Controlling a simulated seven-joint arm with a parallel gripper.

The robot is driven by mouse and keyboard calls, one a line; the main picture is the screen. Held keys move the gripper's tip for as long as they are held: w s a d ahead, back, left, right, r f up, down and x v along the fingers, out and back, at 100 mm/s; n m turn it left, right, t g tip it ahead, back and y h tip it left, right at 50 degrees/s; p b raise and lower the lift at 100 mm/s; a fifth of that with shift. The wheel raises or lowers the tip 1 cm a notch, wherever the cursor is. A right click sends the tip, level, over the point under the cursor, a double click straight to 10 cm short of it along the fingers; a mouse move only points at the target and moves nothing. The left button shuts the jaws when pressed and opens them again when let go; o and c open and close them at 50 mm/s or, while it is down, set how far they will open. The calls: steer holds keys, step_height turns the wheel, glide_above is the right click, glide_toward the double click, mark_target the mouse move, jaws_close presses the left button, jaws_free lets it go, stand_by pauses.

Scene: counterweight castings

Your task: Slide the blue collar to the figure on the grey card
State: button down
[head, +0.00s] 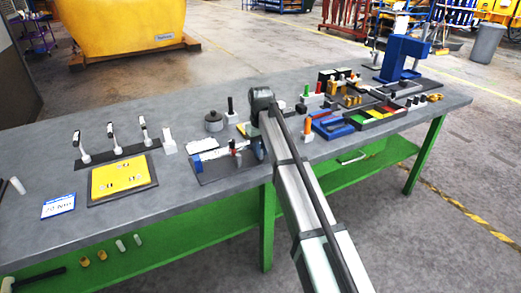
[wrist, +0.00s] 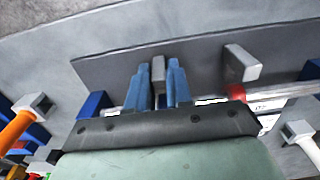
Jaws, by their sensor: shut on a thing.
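My gripper (head: 258,150) is low over the dark mat of the scale fixture, at its right end. In the wrist view its two blue-grey fingers (wrist: 158,78) are shut on a piece with a grey block-like tab (wrist: 158,68). This seems to be the blue collar; its body is hidden or blends with the fingers. A red piece (wrist: 235,92) with a grey block is apart from the fingers. A pale, blue-edged card (head: 57,206) lies at front left, its figure upside down and hard to read.
A yellow plate (head: 120,178) on a dark board and several white-headed tools stand to the left. A dark round weight (head: 213,121) stands behind the fixture. A blue tray (head: 330,127) and an orange-handled tool (head: 308,127) crowd the right. Bare bench surrounds the card.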

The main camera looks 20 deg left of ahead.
steer(key=shift+w+d, duration=1.2)
steer(key=shift+w, duration=0.05)
steer(key=c, duration=1.1)
jaws_free()
step_height(320, 180, up, 14)
steer(key=shift+f, duration=0.1)
